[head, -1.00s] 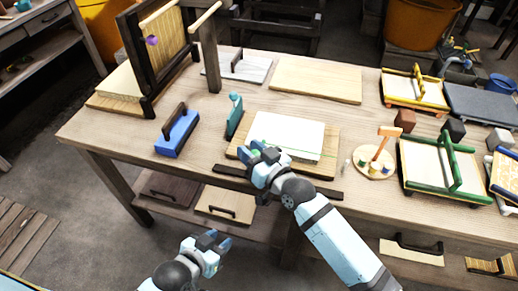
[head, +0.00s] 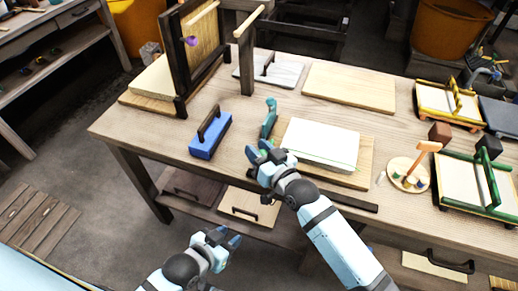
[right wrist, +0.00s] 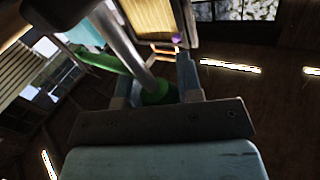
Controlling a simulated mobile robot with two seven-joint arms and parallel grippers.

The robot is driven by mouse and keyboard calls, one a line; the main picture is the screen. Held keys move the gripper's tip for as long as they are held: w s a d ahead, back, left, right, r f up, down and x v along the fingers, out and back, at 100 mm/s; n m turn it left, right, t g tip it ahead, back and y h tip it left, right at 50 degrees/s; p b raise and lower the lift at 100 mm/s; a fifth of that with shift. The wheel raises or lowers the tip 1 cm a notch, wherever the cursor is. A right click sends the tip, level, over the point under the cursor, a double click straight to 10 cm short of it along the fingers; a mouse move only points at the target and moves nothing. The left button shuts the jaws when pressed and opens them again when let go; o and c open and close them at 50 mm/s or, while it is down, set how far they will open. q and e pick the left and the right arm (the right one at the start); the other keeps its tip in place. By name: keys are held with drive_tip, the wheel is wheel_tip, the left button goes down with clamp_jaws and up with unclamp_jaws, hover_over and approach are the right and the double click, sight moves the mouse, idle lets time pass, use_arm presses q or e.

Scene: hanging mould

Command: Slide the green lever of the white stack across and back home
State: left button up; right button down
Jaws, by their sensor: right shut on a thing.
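The white stack (head: 318,145), with a thin green line along its edge, lies on a wooden board (head: 364,160) on the workbench. My right gripper (head: 260,152) is at the board's left front corner, left of the stack. In the right wrist view my right gripper (right wrist: 156,88) is shut on the green lever (right wrist: 157,94), whose round green part sits between the fingers. In the head view the gripper mostly hides the lever. My left gripper (head: 227,238) is open and empty, low in front of the bench.
A teal upright piece (head: 269,118) stands just behind my right gripper. A blue block with a dark handle (head: 210,135) is to its left. A dark rail (head: 345,199) runs along the bench front. A round stand with an orange-topped post (head: 409,172) and a green-framed tray (head: 470,185) are right.

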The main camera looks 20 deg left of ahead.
drive_tip(key=shift+s+a+r, duration=0.1)
drive_tip(key=c, duration=1.1)
unclamp_jaws()
drive_tip(key=shift+a, duration=0.2)
use_arm(q)
drive_tip(key=shift+a+f, duration=0.1)
drive_tip(key=shift+a, duration=0.05)
use_arm(e)
drive_tip(key=shift+d, duration=0.15)
use_arm(q)
drive_tip(key=shift+s+p, duration=0.1)
drive_tip(key=shift+p, duration=0.35)
use_arm(e)
drive_tip(key=v, duration=1.3)
drive_tip(key=shift+s+d, duration=0.2)
drive_tip(key=shift+d, duration=0.05)
